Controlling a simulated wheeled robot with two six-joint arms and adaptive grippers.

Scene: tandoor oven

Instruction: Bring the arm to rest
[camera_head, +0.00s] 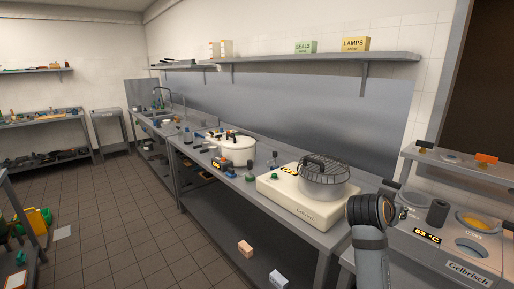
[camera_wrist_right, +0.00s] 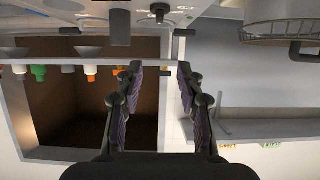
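My right arm (camera_head: 370,225) shows at the lower right of the head view, raised in front of the metal bench; its gripper cannot be made out there. In the right wrist view my right gripper (camera_wrist_right: 160,72) is open, its two dark fingers apart with nothing between them. That view is upside down, with the wall, the dark opening and the bench edge behind the fingers. My left gripper is not in view.
A cream device with a wire basket (camera_head: 323,172) stands on the bench left of my arm. The Gelbrisch unit (camera_head: 468,268) reading 63 °C is to the right. A wall shelf (camera_head: 320,58) holds LAMPS and SEALS boxes. The tiled floor (camera_head: 110,205) at left is mostly clear.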

